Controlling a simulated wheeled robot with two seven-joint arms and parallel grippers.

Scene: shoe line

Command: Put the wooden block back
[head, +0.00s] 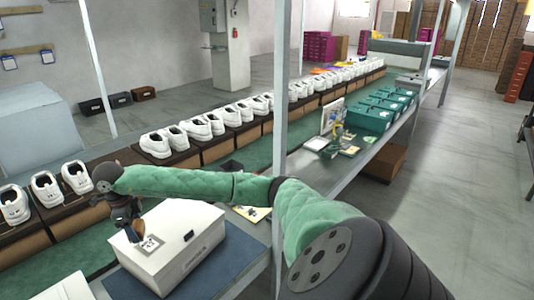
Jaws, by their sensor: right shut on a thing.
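My right arm reaches across from the right in a green sleeve, and its gripper (126,218) points down over the white box (185,255). The gripper is shut on a small brown piece, which looks like the wooden block (131,234), at the left part of the box top. The gripper hides much of the block, and I cannot tell whether it touches the lid. A white tag with a black printed pattern (150,244) shows right beside it. My left gripper is not in view.
The white box stands on a blue mat (237,254) on the bench. White shoes (155,145) stand in rows on brown boxes along the line behind. A metal post (281,90) rises near my arm. Teal boxes (370,118) and small tools lie farther along the bench.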

